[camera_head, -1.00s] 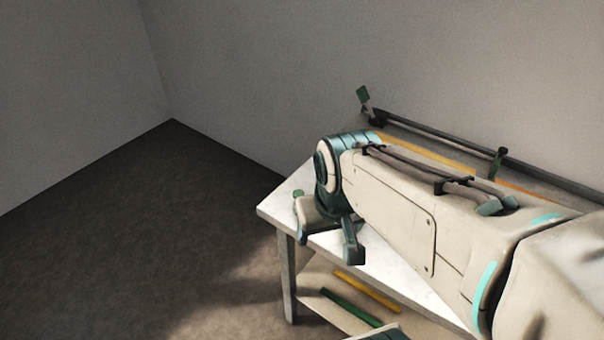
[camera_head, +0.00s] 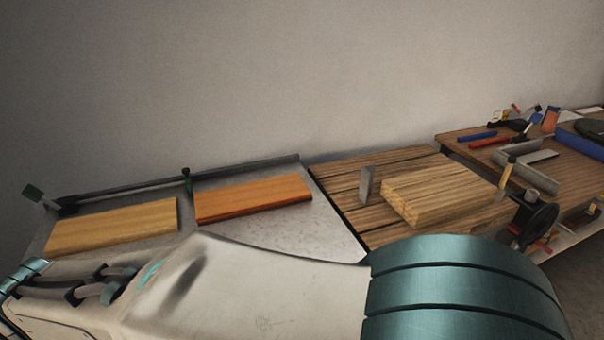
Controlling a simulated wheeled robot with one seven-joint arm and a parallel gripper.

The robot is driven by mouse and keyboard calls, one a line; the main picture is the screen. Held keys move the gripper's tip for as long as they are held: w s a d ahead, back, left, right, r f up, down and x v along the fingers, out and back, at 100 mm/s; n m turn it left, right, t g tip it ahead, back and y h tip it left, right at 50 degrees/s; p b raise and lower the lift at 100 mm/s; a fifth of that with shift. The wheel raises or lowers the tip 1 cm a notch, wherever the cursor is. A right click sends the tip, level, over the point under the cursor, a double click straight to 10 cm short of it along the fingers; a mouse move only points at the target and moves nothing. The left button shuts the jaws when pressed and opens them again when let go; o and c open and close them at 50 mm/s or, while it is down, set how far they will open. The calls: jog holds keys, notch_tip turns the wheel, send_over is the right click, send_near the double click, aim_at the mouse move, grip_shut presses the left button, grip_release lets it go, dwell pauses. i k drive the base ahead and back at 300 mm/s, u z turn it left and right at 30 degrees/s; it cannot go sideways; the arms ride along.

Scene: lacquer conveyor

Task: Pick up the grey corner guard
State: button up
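A small grey upright piece (camera_head: 367,184), which looks like the grey corner guard, stands on a slatted wooden surface (camera_head: 345,178). It is just left of a thick wooden block (camera_head: 440,190), and I cannot tell whether they touch. A similar yellow piece (camera_head: 506,174) stands at the block's right end. My arm crosses the bottom of the view, in front of these things. My gripper is outside the view.
A grey conveyor bed (camera_head: 320,232) at left carries a yellowish board (camera_head: 115,227) and an orange board (camera_head: 252,199), with a rail (camera_head: 120,187) behind. A wooden table (camera_head: 465,143) at right holds tools and grey channel-like pieces (camera_head: 520,155). A dark wheel (camera_head: 538,226) sits at right.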

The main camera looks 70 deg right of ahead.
aim_at(367, 172)
jog(key=z, duration=0.05)
jog(key=k, duration=0.4)
jog(key=z, duration=2.6)
jog(key=k, duration=0.6)
jog(key=z, duration=0.7)
jog(key=i, duration=1.15)
jog(key=u, duration=0.6)
jog(key=i, duration=0.25)
jog(key=u, duration=0.4)
